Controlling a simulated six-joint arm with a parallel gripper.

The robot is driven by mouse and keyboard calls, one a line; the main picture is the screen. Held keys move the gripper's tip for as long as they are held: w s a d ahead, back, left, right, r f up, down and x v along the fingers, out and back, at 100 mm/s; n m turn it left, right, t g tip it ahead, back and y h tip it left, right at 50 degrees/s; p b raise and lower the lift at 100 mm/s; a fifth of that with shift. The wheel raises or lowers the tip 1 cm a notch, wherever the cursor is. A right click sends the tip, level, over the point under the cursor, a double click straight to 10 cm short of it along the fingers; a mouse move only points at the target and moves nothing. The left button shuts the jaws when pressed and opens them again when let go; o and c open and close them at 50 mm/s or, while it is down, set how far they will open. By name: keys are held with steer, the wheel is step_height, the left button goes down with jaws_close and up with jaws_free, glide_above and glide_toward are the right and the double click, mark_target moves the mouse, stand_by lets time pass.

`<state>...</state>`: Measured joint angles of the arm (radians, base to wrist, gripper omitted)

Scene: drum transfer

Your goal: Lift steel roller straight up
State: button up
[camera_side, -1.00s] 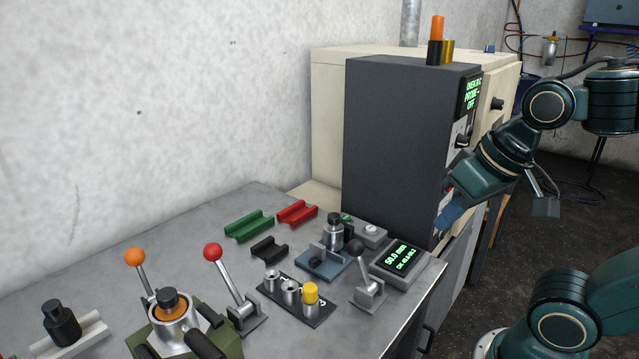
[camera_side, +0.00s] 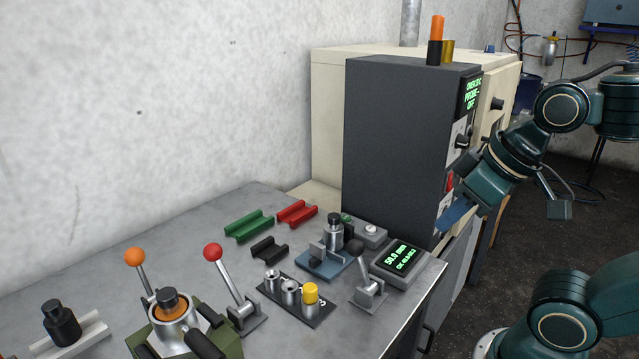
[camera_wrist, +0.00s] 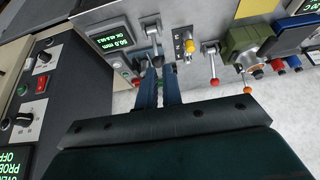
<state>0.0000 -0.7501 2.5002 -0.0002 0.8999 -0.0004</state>
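Silver steel cylinders stand in a black rack (camera_side: 296,302) marked 3; one is at its left end (camera_side: 271,282), another in its middle (camera_side: 290,291). A yellow-capped one (camera_side: 310,294) is at the right end. A silver piece with a dark top (camera_side: 333,236) stands at the blue fixture (camera_side: 322,265). I cannot tell which of these is the steel roller. My gripper (camera_side: 453,218) is in the air in front of the dark cabinet, right of and apart from all of them. In the wrist view its blue fingers (camera_wrist: 159,74) are parallel with an empty gap between them.
The dark cabinet (camera_side: 395,150) stands close to my gripper. A gauge box (camera_side: 399,261) and a black-knobbed lever (camera_side: 367,285) are at the bench's right side. Red-knobbed (camera_side: 232,283) and orange-knobbed (camera_side: 142,273) levers stand at left. Red (camera_side: 298,212) and green (camera_side: 250,226) cradles lie behind.

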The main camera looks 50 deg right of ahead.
steer(key=o, duration=1.3)
steer(key=m+g, duration=0.6)
steer(key=m, duration=0.9)
glide_above(334, 216)
step_height(334, 216, down, 5)
steer(key=shift+r, duration=0.1)
steer(key=shift+f, duration=4.35)
